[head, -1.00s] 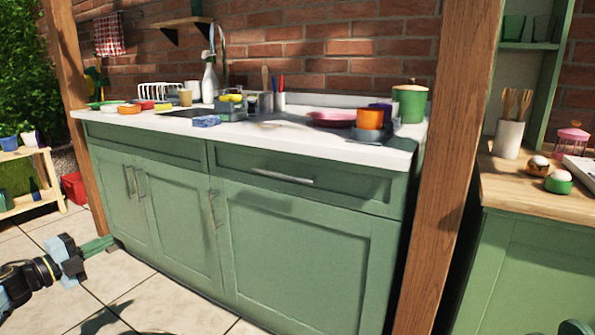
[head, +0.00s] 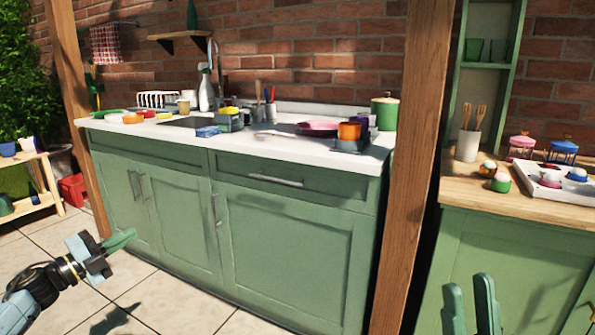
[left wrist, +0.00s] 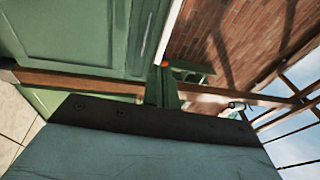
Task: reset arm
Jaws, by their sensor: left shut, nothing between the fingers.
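My left gripper (head: 133,234) is in the lower left of the head view, over the paved floor in front of the green cabinet (head: 285,245). Its green fingers are together and empty, pointing right. In the left wrist view the fingers (left wrist: 167,85) show beyond the dark edge of the gripper body. My right gripper (head: 468,280) rises at the bottom right of the head view. Its two green fingers point up and stand apart, with nothing between them. Its lower part is out of frame.
A wooden post (head: 412,150) stands between the sink counter (head: 275,143) and the wooden side counter (head: 455,190). The sink counter holds dishes and a green pot (head: 384,112). A white tray (head: 575,190) lies on the side counter.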

